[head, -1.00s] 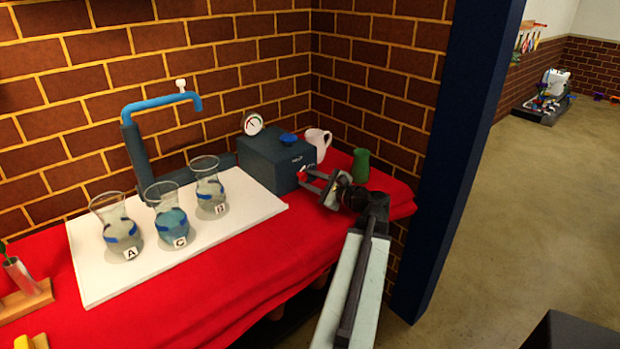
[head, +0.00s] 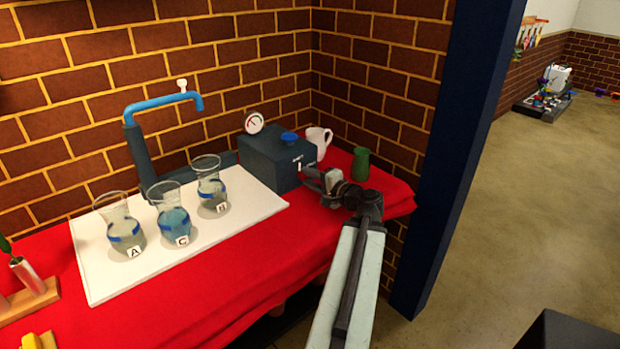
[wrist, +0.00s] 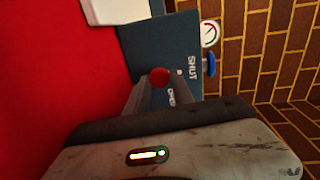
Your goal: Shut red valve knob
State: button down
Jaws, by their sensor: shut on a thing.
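The red valve knob (wrist: 159,77) sits on the front face of a dark blue-grey box (head: 270,163). In the wrist view the knob is between my gripper's (wrist: 158,90) two fingertips, and the fingers are closed on it. The box face (wrist: 167,45) bears the word "SHUT" and a second, partly covered word beside the knob. In the head view my gripper (head: 306,176) reaches the box's front from the right and hides the knob.
A blue knob (head: 289,138) and a round gauge (head: 254,123) are on the box. A white pitcher (head: 319,141) and green vase (head: 361,164) stand to its right. Glass vases A (head: 124,231), C (head: 172,222) and B (head: 210,190) stand on the white board (head: 105,285).

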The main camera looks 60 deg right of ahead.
jog(key=shift+a+f+n, duration=0.1)
jog(key=shift+n, duration=0.4)
dwell(0.3)
jog(key=c, duration=1.1)
grip_release()
jog(key=shift+c, duration=0.2)
jog(key=shift+o, duration=0.2)
